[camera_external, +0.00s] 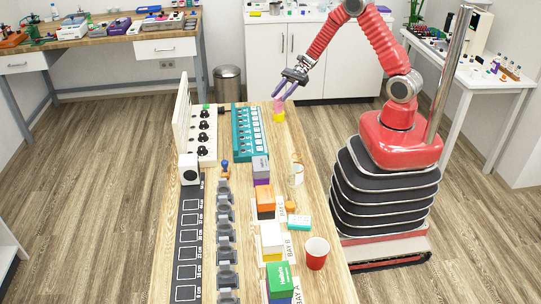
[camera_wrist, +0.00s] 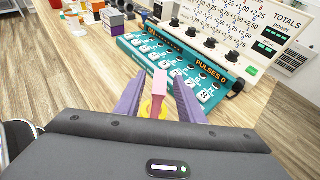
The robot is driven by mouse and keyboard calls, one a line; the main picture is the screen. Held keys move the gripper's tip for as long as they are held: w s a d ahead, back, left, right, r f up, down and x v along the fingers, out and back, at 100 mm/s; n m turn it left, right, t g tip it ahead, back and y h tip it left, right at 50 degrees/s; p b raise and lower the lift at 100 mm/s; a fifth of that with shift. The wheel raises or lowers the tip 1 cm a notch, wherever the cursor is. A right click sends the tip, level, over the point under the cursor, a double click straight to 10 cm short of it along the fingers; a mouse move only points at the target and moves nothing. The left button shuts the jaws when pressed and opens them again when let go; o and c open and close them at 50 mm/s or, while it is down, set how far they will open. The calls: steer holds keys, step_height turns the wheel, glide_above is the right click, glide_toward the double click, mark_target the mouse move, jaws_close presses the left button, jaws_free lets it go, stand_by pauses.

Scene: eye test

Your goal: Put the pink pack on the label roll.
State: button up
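The pink pack (camera_external: 278,104) stands upright at the far end of the bench, its lower end meeting the yellow label roll (camera_external: 279,117). In the wrist view the pink pack (camera_wrist: 159,82) is between my two purple fingers, with the yellow roll (camera_wrist: 147,108) around and below its lower end. It appears to rest on the roll; the exact contact is hard to see. My gripper (camera_external: 283,95) is just above the pack, pointing down. In the wrist view my gripper (camera_wrist: 160,88) is open, with a gap between each finger and the pack.
A teal panel (camera_external: 246,131) with several keys stands left of the roll. A white board with black knobs (camera_external: 204,132) is beside it. Stacked boxes (camera_external: 266,199), a clear jar (camera_external: 296,175) and a red cup (camera_external: 316,253) stand nearer on the bench. The bench's far edge is close behind the roll.

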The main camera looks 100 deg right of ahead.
steer(key=v, duration=0.6)
steer(key=shift+s+d+r, duration=0.1)
steer(key=shift+s, duration=0.05)
stand_by(0.3)
steer(key=s+a+r+n+g+h, duration=0.1)
steer(key=s+a+r+n+g, duration=0.1)
steer(key=a+r+n, duration=0.3)
steer(key=s+a+r+n+g+h, duration=0.1)
steer(key=s+a+n+g, duration=0.15)
steer(key=a, duration=0.45)
steer(key=s+a+r+n+g+h, duration=0.1)
steer(key=s+a+r+n+g, duration=0.15)
steer(key=a+n, duration=0.3)
steer(key=s+a+r+n+t+h, duration=0.3)
steer(key=s+a+r+n+h, duration=0.3)
steer(key=s+n, duration=0.5)
step_height(320, 180, up, 2)
steer(key=a+n, duration=0.1)
steer(key=n, duration=0.2)
steer(key=shift+a+r+h, duration=0.15)
steer(key=shift+r+h, duration=0.05)
steer(key=shift+h, duration=0.1)
